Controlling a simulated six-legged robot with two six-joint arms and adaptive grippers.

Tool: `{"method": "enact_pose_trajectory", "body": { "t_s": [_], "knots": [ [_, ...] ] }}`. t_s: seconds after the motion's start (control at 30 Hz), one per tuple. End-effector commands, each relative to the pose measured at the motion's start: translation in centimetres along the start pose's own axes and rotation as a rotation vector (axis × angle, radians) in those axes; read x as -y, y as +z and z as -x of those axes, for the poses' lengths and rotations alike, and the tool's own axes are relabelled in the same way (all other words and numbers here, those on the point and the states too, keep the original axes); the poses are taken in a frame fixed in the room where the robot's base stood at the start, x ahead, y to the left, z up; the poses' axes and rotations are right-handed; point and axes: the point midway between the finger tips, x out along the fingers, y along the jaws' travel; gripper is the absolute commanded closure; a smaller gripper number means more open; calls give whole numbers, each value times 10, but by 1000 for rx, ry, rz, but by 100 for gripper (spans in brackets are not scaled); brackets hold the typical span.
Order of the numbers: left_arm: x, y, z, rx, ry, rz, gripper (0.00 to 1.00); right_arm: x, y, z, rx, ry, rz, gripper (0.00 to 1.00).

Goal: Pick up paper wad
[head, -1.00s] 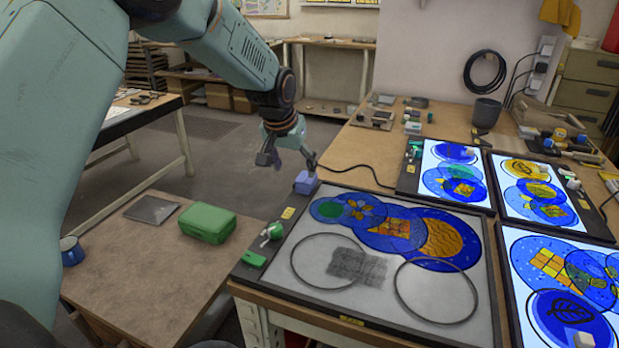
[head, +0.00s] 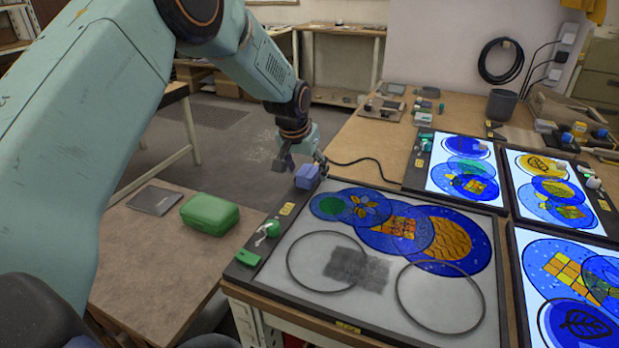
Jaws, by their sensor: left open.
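No paper wad can be made out for certain in the head view. A small blue-purple block-like item (head: 307,176) sits at the back left corner of the near panel. My left gripper (head: 299,166) is open, with its fingers low around or just behind this item; I cannot tell whether they touch it. A small white and green item (head: 268,229) lies on the panel's left frame. My right gripper is not in view.
The near glass panel (head: 425,297) has blue and orange painted circles and two empty rings. Lit panels (head: 448,197) stand to the right. A green case (head: 209,213) and a grey flat plate (head: 155,200) lie on the lower left table (head: 150,255). A black cable (head: 375,165) runs behind.

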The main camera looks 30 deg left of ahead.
Motion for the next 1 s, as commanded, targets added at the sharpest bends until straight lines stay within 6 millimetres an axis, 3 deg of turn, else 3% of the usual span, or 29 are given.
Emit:
{"method": "enact_pose_trajectory", "body": {
  "t_s": [0.13, 0.4, 0.9, 1.0],
  "knots": [
    [0, -1, -16, -1, -1, 0, 30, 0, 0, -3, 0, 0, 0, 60],
    [-1, -3, -19, -1, 0, -1, 30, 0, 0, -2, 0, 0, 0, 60],
    [0, -4, -19, -1, 0, 0, 72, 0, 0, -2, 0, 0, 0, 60],
    [0, -4, -19, -1, 0, 0, 74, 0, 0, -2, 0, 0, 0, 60]
  ]
}}
